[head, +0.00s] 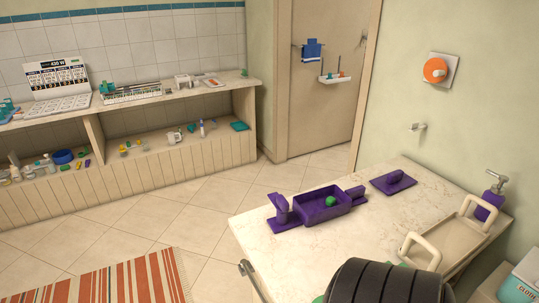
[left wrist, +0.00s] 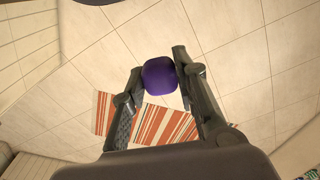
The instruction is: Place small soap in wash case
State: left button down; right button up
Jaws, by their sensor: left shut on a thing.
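In the left wrist view my left gripper (left wrist: 158,68) is shut on a rounded purple block (left wrist: 159,78), which may be the small soap. The block sits between the fingertips, with the floor behind it. In the head view an open purple case (head: 322,208), possibly the wash case, lies on the marble-topped counter. A small green round thing (head: 330,201) is inside it. A purple upright part (head: 281,209) stands at its left end. Neither gripper can be made out in the head view.
On the same counter (head: 290,242) are a flat purple piece with a knob (head: 393,182), a beige tray with two handles (head: 450,241) and a purple soap dispenser (head: 488,203). A striped rug (head: 110,282) lies on the floor. The counter's front middle is clear.

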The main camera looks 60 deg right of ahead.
aim_at(312, 211)
jog(key=i+j+z, duration=0.1)
jog(key=i, duration=0.3)
jog(key=i+j+z, duration=0.1)
jog(key=i, duration=0.3)
jog(key=i+z, duration=0.2)
jog(key=z, duration=0.25)
jog(key=i+z, duration=0.2)
jog(key=z, duration=0.25)
jog(key=i+j+z, duration=0.2)
jog(key=z, duration=0.25)
jog(key=i+j+z, duration=0.15)
jog(key=z, duration=0.35)
jog(key=i+j+z, duration=0.1)
jog(key=z, duration=0.3)
jog(key=i+j+z, duration=0.2)
jog(key=z, duration=0.25)
jog(key=i+j+z, duration=0.1)
jog(key=z, duration=0.3)
jog(key=j+z, duration=0.45)
jog(key=i+j+z, duration=0.1)
jog(key=z, duration=0.3)
jog(key=j, duration=0.1)
